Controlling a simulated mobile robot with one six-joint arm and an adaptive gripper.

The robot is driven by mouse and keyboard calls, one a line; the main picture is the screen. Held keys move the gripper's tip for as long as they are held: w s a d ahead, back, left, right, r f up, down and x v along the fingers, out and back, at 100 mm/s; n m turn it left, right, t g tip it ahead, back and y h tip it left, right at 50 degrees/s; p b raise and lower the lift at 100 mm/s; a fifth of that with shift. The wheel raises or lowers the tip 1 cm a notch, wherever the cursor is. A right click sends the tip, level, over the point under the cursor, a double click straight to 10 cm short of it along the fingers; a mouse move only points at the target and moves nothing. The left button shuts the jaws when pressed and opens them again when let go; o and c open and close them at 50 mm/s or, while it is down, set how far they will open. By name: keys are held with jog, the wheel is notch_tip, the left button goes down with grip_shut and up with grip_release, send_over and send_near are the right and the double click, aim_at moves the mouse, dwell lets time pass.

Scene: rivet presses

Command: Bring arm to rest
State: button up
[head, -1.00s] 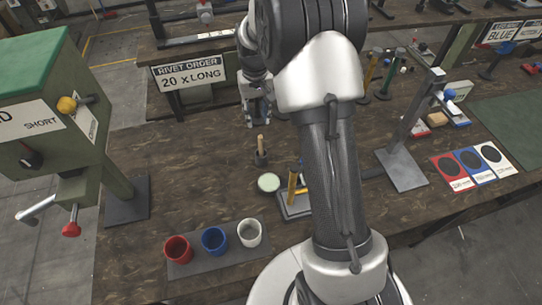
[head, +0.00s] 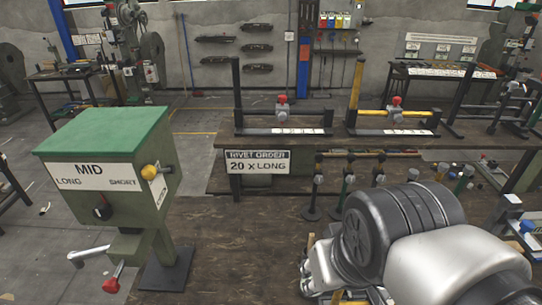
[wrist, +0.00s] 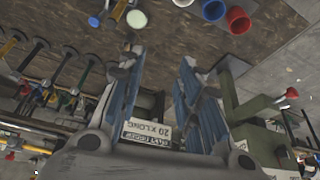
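My gripper (wrist: 158,65) shows in the wrist view with its two blue-padded fingers apart and nothing between them. In the head view my arm fills the lower right, and the gripper's fingertips cannot be made out there. Beyond the fingers, the wrist view shows the wooden bench (wrist: 170,42) with a red cup (wrist: 238,20), a blue cup (wrist: 213,10) and a pale green disc (wrist: 136,18). My gripper touches none of these.
A green press (head: 105,150) marked MID stands at the left. A sign (head: 258,161) reading RIVET ORDER 20 X LONG hangs at the bench behind. A black press frame (head: 282,118) and a yellow one (head: 394,116) stand farther back. Several upright tools (head: 347,185) stand beside my arm.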

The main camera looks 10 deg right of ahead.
jog(key=shift+s+a+f, duration=0.1)
jog(key=shift+s+f, duration=0.1)
jog(key=shift+s, duration=0.35)
jog(key=shift+s+a+f, duration=0.1)
jog(key=shift+s+f, duration=0.1)
jog(key=shift+s, duration=0.35)
notch_tip(320, 180, down, 3)
jog(key=b, duration=0.3)
jog(key=shift+f, duration=0.2)
jog(key=shift+d, duration=0.1)
